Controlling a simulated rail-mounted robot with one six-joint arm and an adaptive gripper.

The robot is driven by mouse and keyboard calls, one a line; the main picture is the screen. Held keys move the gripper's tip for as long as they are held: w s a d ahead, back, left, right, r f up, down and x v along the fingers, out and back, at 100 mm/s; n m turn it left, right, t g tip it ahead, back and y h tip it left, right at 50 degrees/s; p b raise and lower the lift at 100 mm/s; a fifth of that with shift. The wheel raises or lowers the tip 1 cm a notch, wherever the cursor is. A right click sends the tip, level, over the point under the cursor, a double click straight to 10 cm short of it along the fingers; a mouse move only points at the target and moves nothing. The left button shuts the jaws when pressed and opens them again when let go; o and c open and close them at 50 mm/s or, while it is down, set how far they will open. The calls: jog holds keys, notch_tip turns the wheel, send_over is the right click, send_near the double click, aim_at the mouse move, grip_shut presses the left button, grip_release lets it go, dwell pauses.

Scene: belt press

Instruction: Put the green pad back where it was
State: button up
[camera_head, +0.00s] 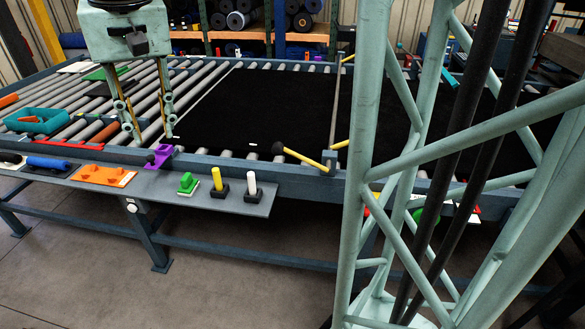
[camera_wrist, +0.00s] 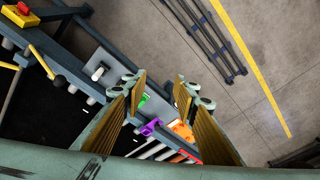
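A flat green pad (camera_head: 105,72) lies at the back left of the roller bed, beside a white sheet and a dark flat piece. A smaller green block (camera_head: 188,182) sits on a pale plate on the front shelf; a green piece also shows in the wrist view (camera_wrist: 145,98), partly behind a finger. My gripper (camera_head: 154,138) points down over the front of the roller bed, left of the black belt. It is open, with nothing visible between its fingers. In the wrist view its fingers (camera_wrist: 160,80) are spread apart.
The front shelf (camera_head: 260,205) carries a purple holder (camera_head: 160,157), an orange plate (camera_head: 103,175), a blue roll (camera_head: 48,163), and yellow (camera_head: 217,178) and white (camera_head: 252,184) knobs. A teal tray (camera_head: 36,120) rests on the left rollers. The black belt (camera_head: 275,100) fills the middle.

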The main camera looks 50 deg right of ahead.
jog(key=s+a+n, duration=0.2)
jog(key=s+a, duration=0.1)
jog(key=s, duration=1.1)
jog(key=s+a+f+n+t, duration=0.1)
jog(key=s+a+n, duration=0.1)
jog(key=s, duration=1.2)
jog(key=shift+a+f+n+t, duration=0.15)
jog(key=shift+a+n+t, duration=0.15)
jog(key=shift+a+n, duration=0.1)
jog(key=shift+s, duration=0.15)
notch_tip(320, 180, down, 14)
jog(key=b, duration=1.4)
